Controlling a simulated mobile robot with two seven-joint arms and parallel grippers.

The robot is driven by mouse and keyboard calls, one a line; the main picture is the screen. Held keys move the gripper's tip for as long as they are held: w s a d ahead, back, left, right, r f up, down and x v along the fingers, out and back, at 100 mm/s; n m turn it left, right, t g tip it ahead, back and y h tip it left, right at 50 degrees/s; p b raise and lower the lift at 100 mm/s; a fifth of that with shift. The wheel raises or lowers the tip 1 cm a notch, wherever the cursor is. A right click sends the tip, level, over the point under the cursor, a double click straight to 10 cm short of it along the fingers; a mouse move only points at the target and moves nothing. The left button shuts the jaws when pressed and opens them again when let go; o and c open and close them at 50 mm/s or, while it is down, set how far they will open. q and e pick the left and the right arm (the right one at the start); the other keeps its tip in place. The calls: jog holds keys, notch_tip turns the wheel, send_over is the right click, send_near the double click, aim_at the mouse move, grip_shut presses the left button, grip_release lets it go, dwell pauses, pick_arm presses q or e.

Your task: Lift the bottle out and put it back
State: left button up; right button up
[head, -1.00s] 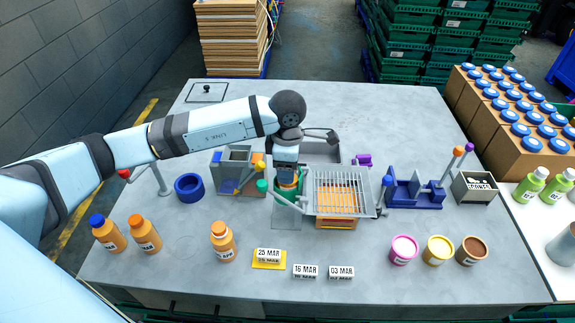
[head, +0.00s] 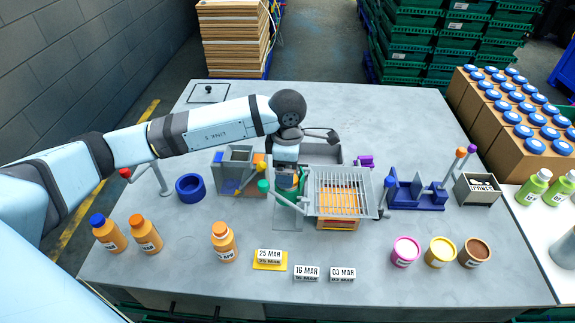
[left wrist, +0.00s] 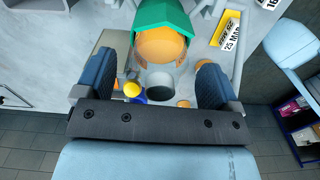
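An orange bottle (left wrist: 160,48) shows in the left wrist view inside a green holder (left wrist: 162,14), with a grey round part in front of it. My left gripper (left wrist: 155,75) is open, with one blue-padded finger on each side of the bottle and a gap visible on both sides. In the head view the left gripper (head: 286,170) points down over the green holder (head: 303,184) at the table's middle and hides most of the bottle. My right gripper is not in view.
A grey wire rack (head: 343,192) stands just right of the holder, and a grey box fixture (head: 238,165) just left. Orange bottles (head: 224,242) and date blocks (head: 270,259) stand in front. Open jars (head: 405,252) stand front right. A blue ring (head: 190,187) lies left.

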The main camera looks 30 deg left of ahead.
pick_arm(q)
notch_tip(320, 180, up, 12)
dwell(0.6)
